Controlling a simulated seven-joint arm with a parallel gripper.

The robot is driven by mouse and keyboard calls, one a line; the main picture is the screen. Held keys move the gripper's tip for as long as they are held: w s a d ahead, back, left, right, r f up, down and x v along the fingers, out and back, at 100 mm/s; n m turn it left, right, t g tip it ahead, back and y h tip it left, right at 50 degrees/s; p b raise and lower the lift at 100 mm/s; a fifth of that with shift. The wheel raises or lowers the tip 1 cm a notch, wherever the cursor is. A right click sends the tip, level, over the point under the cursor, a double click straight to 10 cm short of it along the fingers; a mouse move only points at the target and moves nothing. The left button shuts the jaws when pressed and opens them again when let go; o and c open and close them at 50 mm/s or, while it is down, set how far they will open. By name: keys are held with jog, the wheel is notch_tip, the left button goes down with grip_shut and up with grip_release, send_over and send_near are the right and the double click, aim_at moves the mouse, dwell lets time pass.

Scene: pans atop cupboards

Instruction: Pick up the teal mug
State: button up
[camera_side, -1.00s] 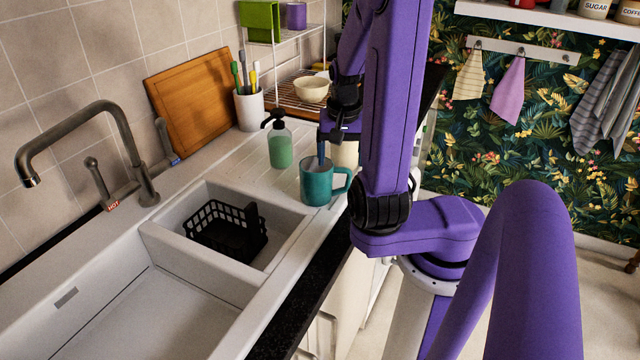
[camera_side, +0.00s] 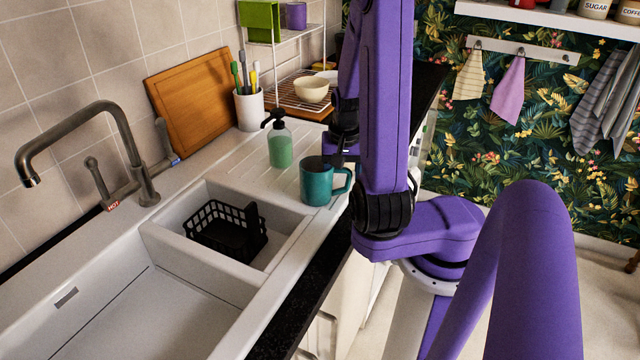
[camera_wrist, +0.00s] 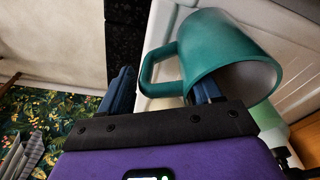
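The teal mug (camera_side: 318,183) stands upright on the white drainboard, its handle toward the right in the side view. In the wrist view the mug (camera_wrist: 222,50) is close up, its open mouth toward the lower right and its handle on the left. My gripper (camera_wrist: 166,77) is open, its two blue fingers well apart. The handle lies between the fingers in this view, and the right finger overlaps the mug's body near the rim. I cannot tell whether it touches. In the side view my gripper (camera_side: 343,152) is just behind and right of the mug, its fingertips mostly hidden.
A green soap bottle (camera_side: 280,148) stands behind and left of the mug. The sink (camera_side: 150,310) and a black basket (camera_side: 226,230) lie to the left. A utensil cup (camera_side: 249,110), cutting board (camera_side: 195,98) and dish rack bowl (camera_side: 311,89) stand farther back. The counter edge is close on the right.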

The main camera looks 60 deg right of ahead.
jog(key=c, duration=1)
jog(key=shift+r, duration=0.1)
jog(key=shift+r, duration=0.45)
notch_tip(320, 180, up, 2)
jog(key=s+a+r, duration=0.2)
jog(key=s+r, duration=0.1)
jog(key=s, duration=0.1)
jog(key=s+a+r, duration=0.2)
jog(key=s+r, duration=0.1)
jog(key=s, duration=0.1)
jog(key=s+a+r, duration=0.2)
jog(key=s+r, duration=0.2)
jog(key=shift+a, duration=0.2)
